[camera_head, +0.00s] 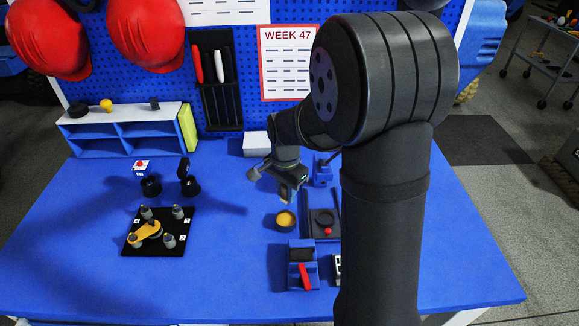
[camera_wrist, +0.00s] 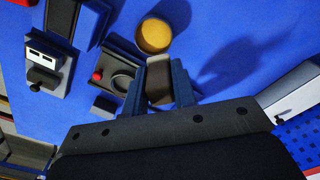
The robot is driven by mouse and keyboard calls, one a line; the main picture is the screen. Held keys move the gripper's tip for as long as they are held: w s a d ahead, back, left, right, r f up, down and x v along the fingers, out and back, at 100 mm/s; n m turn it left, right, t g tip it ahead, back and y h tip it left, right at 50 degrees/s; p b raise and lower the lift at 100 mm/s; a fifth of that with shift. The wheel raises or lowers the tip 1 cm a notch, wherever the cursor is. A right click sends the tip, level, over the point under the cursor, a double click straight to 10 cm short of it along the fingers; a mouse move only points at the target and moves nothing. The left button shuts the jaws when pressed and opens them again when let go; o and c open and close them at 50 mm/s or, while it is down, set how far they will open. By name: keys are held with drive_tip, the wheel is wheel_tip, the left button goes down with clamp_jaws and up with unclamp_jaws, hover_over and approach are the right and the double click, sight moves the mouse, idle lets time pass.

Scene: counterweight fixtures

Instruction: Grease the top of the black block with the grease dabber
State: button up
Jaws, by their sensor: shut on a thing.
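My gripper (camera_head: 286,188) hangs above the bench, just behind the grease dish. It is shut on a dark piece, which I take to be the grease dabber (camera_wrist: 160,80); its lower end is hard to make out. The round dish of yellow-orange grease (camera_head: 286,219) stands on the bench, and in the wrist view (camera_wrist: 154,36) it lies beyond the fingertips, apart from the held piece. The black block (camera_head: 301,254) appears to sit in a blue holder with a red handle (camera_head: 304,276), nearer the front. Its top looks dark in the head view.
A dark tray (camera_head: 306,228) with a ring and a red ball (camera_head: 328,231) lies right of the dish. A black plate (camera_head: 185,240) with several pegs and a yellow arm is at left. A blue shelf (camera_head: 125,145) stands behind.

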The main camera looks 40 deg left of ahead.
drive_tip(key=shift+s+d+f+m, duration=0.25)
drive_tip(key=shift+s+d+m, duration=0.15)
drive_tip(key=shift+s, duration=0.2)
drive_tip(key=shift+f, duration=0.25)
hover_over(286, 220)
drive_tip(key=shift+s+f, duration=0.1)
drive_tip(key=shift+f, duration=2.6)
drive_tip(key=shift+f, duration=0.6)
drive_tip(key=shift+r, duration=0.1)
drive_tip(key=shift+r, duration=3.45)
